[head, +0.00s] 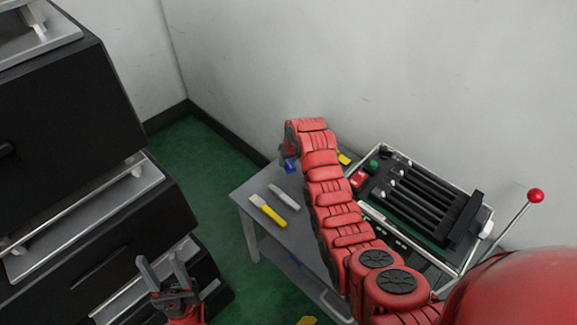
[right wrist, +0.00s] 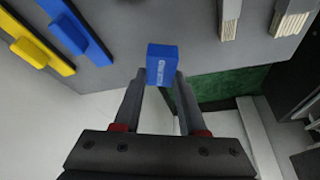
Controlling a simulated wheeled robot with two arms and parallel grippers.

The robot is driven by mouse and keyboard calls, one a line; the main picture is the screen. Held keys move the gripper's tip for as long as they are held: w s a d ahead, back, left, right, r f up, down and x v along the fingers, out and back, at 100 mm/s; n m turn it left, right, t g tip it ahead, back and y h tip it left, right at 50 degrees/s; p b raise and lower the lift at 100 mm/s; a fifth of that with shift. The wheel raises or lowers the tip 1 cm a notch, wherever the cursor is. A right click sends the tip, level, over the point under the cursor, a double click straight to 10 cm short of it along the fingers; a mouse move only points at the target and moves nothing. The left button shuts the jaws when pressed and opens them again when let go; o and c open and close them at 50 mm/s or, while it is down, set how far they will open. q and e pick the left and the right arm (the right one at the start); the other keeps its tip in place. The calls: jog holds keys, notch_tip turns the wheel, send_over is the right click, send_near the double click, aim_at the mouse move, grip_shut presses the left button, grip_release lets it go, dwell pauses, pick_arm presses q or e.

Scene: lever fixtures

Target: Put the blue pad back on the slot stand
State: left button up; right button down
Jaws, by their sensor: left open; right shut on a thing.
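The blue pad (right wrist: 162,65) is a small blue block with pale lettering on one face. My right gripper (right wrist: 160,80) is shut on it, holding it at the fingertips. In the head view the pad (head: 291,166) shows at the end of my right arm, by the table's far left edge. A blue strip with a raised block (right wrist: 70,25) lies on the grey surface in the right wrist view; I cannot tell whether it belongs to the slot stand. My left gripper (head: 165,278) is open and empty, low at the left.
The grey table (head: 243,197) holds a yellow-handled tool (head: 268,209) and a grey tool (head: 284,197). A yellow strip (right wrist: 38,47) lies beside the blue strip. A black-railed fixture (head: 425,200) and a red-knobbed lever (head: 536,196) stand right. Black drawers (head: 80,200) stand left.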

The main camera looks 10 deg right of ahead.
aim_at(290, 163)
jog(key=shift+w+d, duration=0.1)
jog(key=shift+w, duration=0.1)
jog(key=shift+f, duration=1.8)
jog(key=shift+f, duration=0.15)
jog(key=shift+c, duration=2.3)
grip_release()
jog(key=shift+r, duration=0.55)
jog(key=v, duration=1.1)
